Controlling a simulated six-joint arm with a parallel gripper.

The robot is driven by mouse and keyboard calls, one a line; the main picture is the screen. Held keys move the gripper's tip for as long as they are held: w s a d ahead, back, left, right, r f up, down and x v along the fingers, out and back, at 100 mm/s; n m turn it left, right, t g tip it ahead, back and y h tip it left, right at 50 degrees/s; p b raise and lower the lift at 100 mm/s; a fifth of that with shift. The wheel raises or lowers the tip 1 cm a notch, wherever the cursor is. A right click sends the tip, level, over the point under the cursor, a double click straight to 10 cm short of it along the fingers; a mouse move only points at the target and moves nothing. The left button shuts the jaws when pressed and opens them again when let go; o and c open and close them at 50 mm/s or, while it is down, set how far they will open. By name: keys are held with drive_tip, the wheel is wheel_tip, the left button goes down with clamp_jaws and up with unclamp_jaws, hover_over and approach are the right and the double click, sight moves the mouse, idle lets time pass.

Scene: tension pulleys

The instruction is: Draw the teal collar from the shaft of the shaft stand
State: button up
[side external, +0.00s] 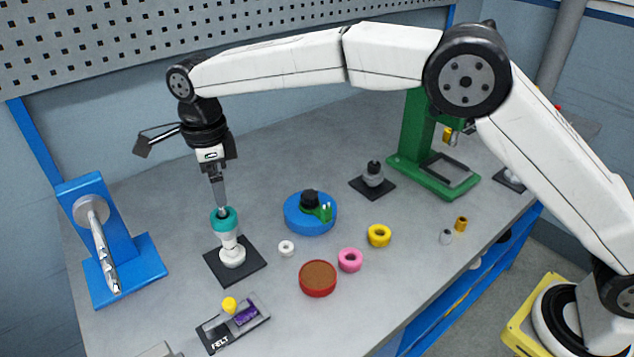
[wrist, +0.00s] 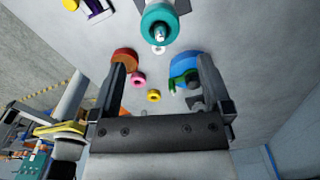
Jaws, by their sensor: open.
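The teal collar (side external: 220,223) sits around the top of the upright shaft of the white shaft stand (side external: 232,257), which stands on a black square plate. The shaft tip shows through the collar's hole in the wrist view, where the collar (wrist: 158,14) is at the top middle. My gripper (side external: 219,203) points down just above the collar in the side view. In the wrist view my gripper (wrist: 162,62) has its two fingers wide apart with nothing between them, and the collar lies beyond the fingertips. Whether a finger touches the collar cannot be told.
A blue stand (side external: 112,245) with a slanting metal shaft is at left. A felt tray (side external: 233,322) lies in front. A white ring (side external: 286,248), blue round base (side external: 310,215), red-rimmed disc (side external: 318,279), pink ring (side external: 350,260) and yellow ring (side external: 379,236) lie to the right. A green press (side external: 420,140) stands behind.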

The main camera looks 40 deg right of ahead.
sight(223, 212)
drive_tip(key=shift+f, duration=3.85)
drive_tip(key=c, duration=1.2)
drive_tip(key=shift+r, duration=2)
drive_tip(key=shift+r, duration=0.95)
drive_tip(key=shift+r, duration=0.1)
drive_tip(key=shift+r, duration=1.9)
